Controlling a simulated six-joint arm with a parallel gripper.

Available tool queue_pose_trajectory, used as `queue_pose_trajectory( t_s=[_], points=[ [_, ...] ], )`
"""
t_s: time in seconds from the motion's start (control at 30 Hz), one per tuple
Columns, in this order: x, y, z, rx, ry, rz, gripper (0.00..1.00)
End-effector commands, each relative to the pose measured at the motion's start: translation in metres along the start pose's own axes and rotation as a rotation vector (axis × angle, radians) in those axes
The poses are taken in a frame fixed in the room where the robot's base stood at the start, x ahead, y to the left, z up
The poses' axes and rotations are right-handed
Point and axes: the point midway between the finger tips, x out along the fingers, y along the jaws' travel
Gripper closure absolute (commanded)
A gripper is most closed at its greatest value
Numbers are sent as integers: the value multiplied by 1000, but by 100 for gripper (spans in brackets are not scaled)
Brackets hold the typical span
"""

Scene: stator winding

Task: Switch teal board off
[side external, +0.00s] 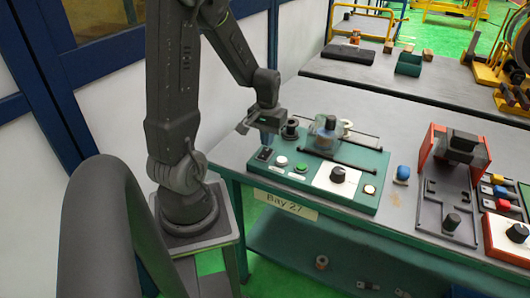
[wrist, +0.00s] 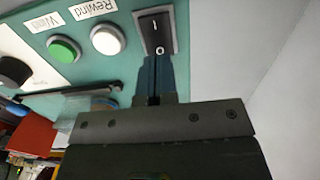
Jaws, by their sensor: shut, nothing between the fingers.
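The teal board (side external: 345,205) lies on the grey bench at its near left end. Its black rocker switch (side external: 264,154) sits at the board's left end, and in the wrist view the rocker (wrist: 155,32) shows the marks I and O. My gripper (side external: 266,138) is shut and empty over the board's left end. In the wrist view its blue-grey fingertips (wrist: 153,66) are right at the O end of the rocker. I cannot tell whether they touch it.
A white Rewind button (wrist: 107,39) and a green Wind button (wrist: 64,48) sit beside the switch. A black knob (side external: 338,174) stands on a white panel. A blue-topped object (side external: 402,173) and a red-sided fixture (side external: 455,155) stand to the right.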

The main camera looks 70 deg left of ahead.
Motion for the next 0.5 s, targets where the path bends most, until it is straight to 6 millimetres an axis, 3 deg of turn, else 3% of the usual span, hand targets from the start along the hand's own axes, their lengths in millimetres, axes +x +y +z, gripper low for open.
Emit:
queue_pose_trajectory(
  t_s=[0.5],
  points=[
    [8,0,0,0,-2,0,100]
  ],
)
